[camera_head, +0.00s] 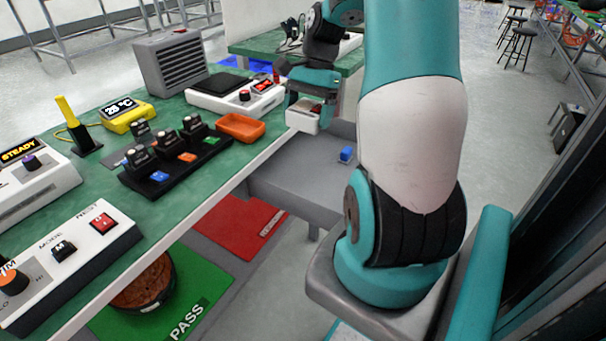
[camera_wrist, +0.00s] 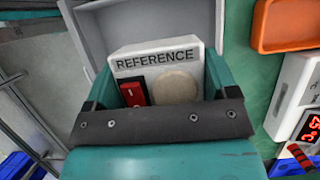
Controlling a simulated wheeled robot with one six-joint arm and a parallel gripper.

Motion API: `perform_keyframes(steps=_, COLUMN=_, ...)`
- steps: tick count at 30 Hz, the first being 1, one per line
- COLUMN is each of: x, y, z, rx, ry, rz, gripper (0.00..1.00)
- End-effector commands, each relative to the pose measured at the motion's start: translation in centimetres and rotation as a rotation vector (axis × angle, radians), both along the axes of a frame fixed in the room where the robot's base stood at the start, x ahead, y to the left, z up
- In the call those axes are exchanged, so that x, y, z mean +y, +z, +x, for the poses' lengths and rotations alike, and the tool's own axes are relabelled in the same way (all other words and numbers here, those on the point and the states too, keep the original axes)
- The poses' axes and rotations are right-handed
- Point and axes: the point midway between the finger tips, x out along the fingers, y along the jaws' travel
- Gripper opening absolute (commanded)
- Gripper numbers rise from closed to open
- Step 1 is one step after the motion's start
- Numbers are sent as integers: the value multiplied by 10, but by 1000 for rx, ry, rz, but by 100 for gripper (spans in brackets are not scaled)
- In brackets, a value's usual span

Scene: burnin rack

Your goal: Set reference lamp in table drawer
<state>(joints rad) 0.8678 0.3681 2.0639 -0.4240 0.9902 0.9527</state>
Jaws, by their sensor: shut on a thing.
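The reference lamp (camera_wrist: 186,48) is a white box labelled REFERENCE, with a red switch and a round pale disc on its face. My gripper (camera_wrist: 160,82) is shut on it, one teal finger on each side. In the head view, my gripper (camera_head: 311,100) holds the lamp (camera_head: 302,119) in the air by the table's far right edge. The grey table drawer (camera_head: 290,187) is pulled out, below and in front of the lamp. Its grey wall (camera_wrist: 150,17) shows behind the lamp in the wrist view. Part of the drawer is hidden by my arm.
A small blue block (camera_head: 346,154) is in the drawer's right part; the visible left part is bare. An orange tray (camera_head: 241,127) and a white meter (camera_head: 228,95) stand on the green table (camera_head: 190,219) near the lamp. A black rack (camera_head: 172,172) is further left.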

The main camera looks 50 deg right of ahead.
Motion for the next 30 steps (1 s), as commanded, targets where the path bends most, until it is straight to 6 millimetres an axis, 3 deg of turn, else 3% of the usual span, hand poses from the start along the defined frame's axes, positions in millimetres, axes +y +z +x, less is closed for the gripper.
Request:
perform_keyframes(steps=3, x=2, y=-36, z=1, rx=5, ry=4, rz=6, gripper=52)
perform_keyframes(steps=12, x=3, y=-117, z=1, rx=5, ry=7, rz=4, gripper=52)
perform_keyframes(steps=30, x=1, y=-186, z=1, rx=1, ry=5, rz=1, gripper=52)
